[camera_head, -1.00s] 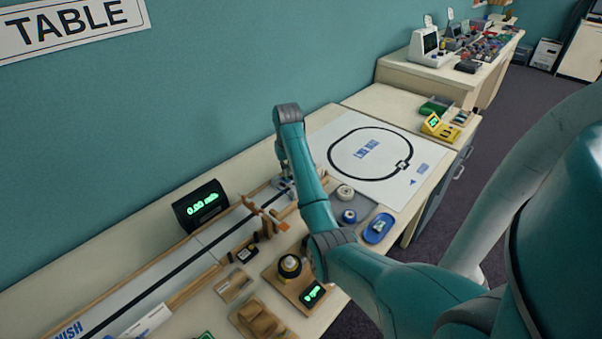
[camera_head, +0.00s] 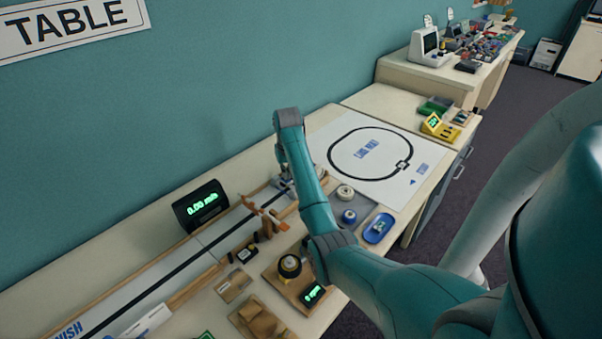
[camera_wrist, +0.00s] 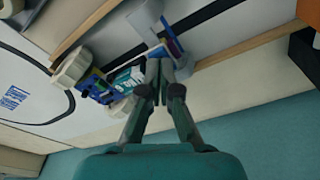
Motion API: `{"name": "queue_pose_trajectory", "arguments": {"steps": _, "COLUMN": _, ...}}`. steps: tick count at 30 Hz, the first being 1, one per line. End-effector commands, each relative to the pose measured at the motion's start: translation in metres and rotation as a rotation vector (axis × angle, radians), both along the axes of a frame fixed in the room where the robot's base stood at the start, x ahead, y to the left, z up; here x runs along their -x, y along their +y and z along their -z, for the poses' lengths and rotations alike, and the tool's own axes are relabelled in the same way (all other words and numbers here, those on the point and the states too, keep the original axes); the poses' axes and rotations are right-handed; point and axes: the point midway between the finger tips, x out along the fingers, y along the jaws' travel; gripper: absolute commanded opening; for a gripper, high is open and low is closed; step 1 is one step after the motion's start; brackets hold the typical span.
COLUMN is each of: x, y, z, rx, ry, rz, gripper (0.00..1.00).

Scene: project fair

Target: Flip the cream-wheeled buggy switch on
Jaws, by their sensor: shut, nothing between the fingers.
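The buggy (camera_wrist: 97,84) shows in the wrist view, just left of my fingertips. Contact cannot be told. In the head view my arm covers most of this spot at the track's far end.
A long track (camera_head: 150,285) with wooden rails runs along the table. A black speed display (camera_head: 201,206) reads zero behind it. A grey tray (camera_head: 363,207) with rolls and a blue dish (camera_head: 378,229) lie right of my arm. A line-track sheet (camera_head: 395,190) lies beyond.

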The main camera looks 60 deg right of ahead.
Motion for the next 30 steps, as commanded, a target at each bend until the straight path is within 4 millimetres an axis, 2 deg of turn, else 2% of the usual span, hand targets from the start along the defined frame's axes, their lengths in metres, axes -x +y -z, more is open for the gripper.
{"name": "queue_pose_trajectory", "arguments": {"steps": 15, "x": 0.000, "y": 0.000, "z": 0.005, "rx": 0.001, "ry": -0.001, "rz": 0.000, "gripper": 0.00}}
{"name": "queue_pose_trajectory", "arguments": {"steps": 30, "x": 0.000, "y": 0.000, "z": -0.027, "rx": 0.001, "ry": -0.001, "rz": 0.000, "gripper": 0.00}}
